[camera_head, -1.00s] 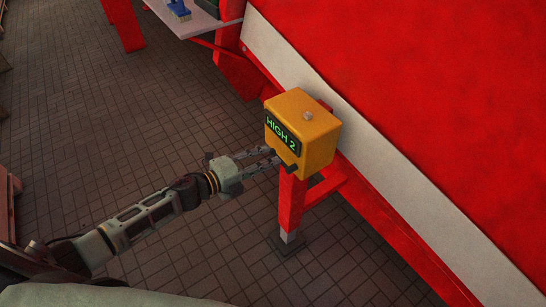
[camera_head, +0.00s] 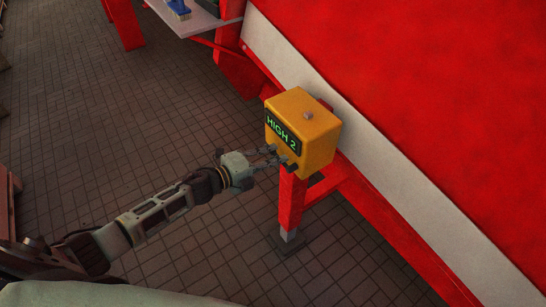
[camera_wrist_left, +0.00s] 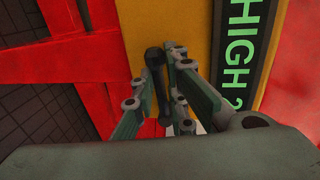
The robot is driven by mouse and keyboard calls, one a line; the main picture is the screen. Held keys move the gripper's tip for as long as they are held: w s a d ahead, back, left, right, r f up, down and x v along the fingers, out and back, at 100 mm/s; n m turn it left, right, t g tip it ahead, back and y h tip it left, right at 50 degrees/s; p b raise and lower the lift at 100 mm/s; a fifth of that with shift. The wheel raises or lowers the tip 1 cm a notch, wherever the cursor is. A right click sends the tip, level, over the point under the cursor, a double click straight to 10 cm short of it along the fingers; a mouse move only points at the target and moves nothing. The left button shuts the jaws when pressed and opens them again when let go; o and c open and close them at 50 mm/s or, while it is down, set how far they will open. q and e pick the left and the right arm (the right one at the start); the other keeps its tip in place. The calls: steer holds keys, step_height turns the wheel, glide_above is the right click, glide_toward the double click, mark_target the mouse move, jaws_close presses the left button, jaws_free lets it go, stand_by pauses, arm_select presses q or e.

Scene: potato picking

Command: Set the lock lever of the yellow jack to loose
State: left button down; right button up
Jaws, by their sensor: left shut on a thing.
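The yellow jack (camera_head: 318,140) is a box on a red leg, and its dark display reads "HIGH 2" in green. Its dark lock lever (camera_head: 291,168) sticks out low on the display face. In the left wrist view the lever (camera_wrist_left: 155,62) stands between the fingers, beside the display. My left gripper (camera_head: 279,156) reaches the jack from the left and is shut on the lever. The fingers partly hide the lever, so I cannot tell its exact setting. My right gripper is in neither view.
A large red machine with a white band (camera_head: 350,125) fills the right side, behind the jack. A grey shelf (camera_head: 200,22) with a blue brush (camera_head: 178,9) is at the top. The tiled floor (camera_head: 110,110) on the left is clear.

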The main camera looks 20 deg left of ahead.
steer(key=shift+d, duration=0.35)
arm_select(q)
steer(key=shift+f, duration=0.15)
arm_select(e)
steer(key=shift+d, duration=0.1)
arm_select(q)
steer(key=s+d+f+n+h+b, duration=0.3)
steer(key=f+n, duration=0.3)
steer(key=n, duration=0.9)
steer(key=shift+s+d+n+g+h+b, duration=0.3)
steer(key=shift+d+h+b, duration=0.1)
steer(key=shift+d+b, duration=0.4)
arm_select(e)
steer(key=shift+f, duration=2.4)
arm_select(q)
steer(key=c, duration=1.8)
jaws_free()
steer(key=shift+c, duration=0.2)
